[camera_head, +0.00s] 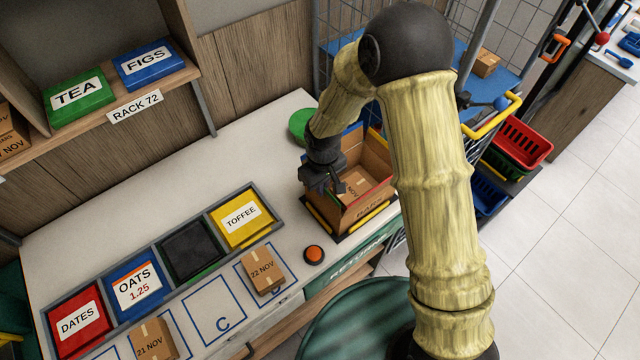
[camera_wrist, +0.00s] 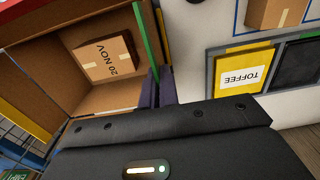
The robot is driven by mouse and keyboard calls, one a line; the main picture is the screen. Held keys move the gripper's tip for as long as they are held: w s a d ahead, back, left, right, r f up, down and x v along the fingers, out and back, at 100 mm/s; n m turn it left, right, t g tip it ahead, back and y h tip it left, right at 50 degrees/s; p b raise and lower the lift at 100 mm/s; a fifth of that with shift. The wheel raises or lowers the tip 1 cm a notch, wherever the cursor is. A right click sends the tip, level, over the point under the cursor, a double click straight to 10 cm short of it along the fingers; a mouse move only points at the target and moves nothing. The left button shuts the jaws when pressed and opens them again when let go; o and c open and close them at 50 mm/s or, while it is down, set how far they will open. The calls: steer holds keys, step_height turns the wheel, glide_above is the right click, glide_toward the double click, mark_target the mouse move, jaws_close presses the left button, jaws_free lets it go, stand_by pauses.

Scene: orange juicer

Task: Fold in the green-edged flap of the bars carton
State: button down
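The bars carton (camera_head: 370,207) stands open-topped at the right end of the counter; it also shows in the wrist view (camera_wrist: 100,97). A small brown box marked 20 NOV (camera_wrist: 104,60) lies inside it. The green-edged flap (camera_wrist: 147,40) shows as a narrow green strip along one side of the carton, seen nearly edge-on. My gripper (camera_wrist: 158,88) is at that strip's near end, its two dark purple fingers close together. I cannot tell whether the flap's edge is between them. In the head view my gripper (camera_head: 334,184) is at the carton's left side and hides the flap.
An orange-red button (camera_head: 314,255) and a box marked 22 NOV (camera_head: 262,270) are left of the carton. Bins including TOFFEE (camera_head: 241,217) line the counter. A round green object (camera_head: 301,125) stands behind my gripper. A wire cart (camera_head: 485,110) is behind the carton.

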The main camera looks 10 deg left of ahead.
mark_target(322, 198)
steer(key=w+g+y, duration=0.1)
steer(key=g+y, duration=0.1)
steer(key=w+d+f+g+y+b, duration=0.1)
steer(key=g+y, duration=0.1)
steer(key=w+d+f+g+y, duration=0.1)
steer(key=g+y, duration=0.1)
steer(key=shift+d+f+g+b, duration=0.15)
steer(key=shift+d+g+b, duration=0.1)
steer(key=shift+g+b, duration=0.15)
steer(key=shift+w+d+f+g+y+b, duration=0.1)
steer(key=shift+g+y+b, duration=0.3)
steer(key=shift+g+b, duration=0.2)
steer(key=shift+w+d+f+g+y+b, duration=0.1)
steer(key=shift+g+y+b, duration=0.3)
steer(key=shift+g+b, duration=0.15)
steer(key=c, duration=1.6)
jaws_free()
steer(key=shift+c, duration=0.2)
steer(key=shift+w, duration=0.1)
